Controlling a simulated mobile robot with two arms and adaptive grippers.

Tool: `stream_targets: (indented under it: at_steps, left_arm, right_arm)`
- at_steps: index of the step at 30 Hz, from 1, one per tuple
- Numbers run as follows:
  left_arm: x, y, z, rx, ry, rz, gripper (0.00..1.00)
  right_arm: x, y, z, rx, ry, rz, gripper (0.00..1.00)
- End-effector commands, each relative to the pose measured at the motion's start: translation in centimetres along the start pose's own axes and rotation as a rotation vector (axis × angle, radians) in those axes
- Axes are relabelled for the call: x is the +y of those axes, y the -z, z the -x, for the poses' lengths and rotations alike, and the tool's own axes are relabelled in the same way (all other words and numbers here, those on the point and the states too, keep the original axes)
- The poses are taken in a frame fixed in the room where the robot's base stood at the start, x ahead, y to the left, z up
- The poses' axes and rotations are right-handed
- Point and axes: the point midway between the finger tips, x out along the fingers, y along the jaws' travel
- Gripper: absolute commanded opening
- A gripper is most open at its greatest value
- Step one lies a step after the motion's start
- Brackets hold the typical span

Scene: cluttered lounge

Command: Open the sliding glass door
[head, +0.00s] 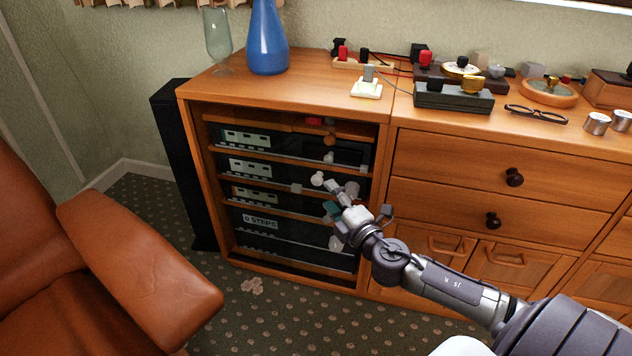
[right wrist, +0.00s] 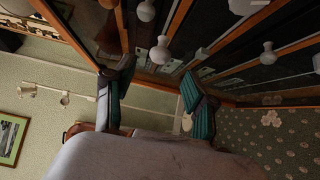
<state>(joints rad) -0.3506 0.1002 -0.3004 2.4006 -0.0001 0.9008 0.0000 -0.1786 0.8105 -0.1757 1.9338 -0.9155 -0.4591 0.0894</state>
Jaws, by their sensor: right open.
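The glass door (head: 290,232) is the dark front of the left wooden cabinet in the head view. Lit audio units and shelves show behind it. I cannot make out the pane's edges or any gap. My right gripper (head: 338,215) is at the right part of this front, its teal finger pads towards it. In the right wrist view the gripper (right wrist: 153,88) has its two fingers spread with nothing between them. I cannot tell whether a finger touches the glass. Pale round knobs (right wrist: 267,52) show beyond the fingers. My left gripper is not in view.
A brown leather armchair (head: 130,265) stands at the left front. A black speaker (head: 182,150) is beside the cabinet. A blue vase (head: 267,40) and a glass (head: 218,38) stand on top. Drawers with dark knobs (head: 514,177) are to the right. Patterned carpet (head: 270,325) lies clear below.

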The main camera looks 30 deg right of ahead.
Motion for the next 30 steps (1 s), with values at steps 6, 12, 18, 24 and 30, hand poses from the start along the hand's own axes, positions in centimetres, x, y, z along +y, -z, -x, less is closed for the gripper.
stream_targets:
  at_steps: [6,12,18,24,30]
  left_arm:
    - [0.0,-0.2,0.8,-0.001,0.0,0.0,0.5]
    - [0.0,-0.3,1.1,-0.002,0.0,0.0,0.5]
    - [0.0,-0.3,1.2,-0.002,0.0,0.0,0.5]
    - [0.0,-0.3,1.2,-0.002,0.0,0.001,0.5]
    - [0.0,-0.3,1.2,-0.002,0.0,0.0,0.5]
  right_arm:
    - [0.0,0.0,-4.3,-0.001,-0.003,0.0,0.56]
    - [-0.1,0.0,-6.6,-0.002,-0.001,0.001,0.56]
    - [-0.1,0.0,-7.4,-0.001,0.002,0.0,0.56]
    - [-0.1,0.0,-7.4,-0.001,0.002,-0.001,0.56]
    - [-0.1,0.0,-7.4,-0.001,0.002,-0.001,0.26]
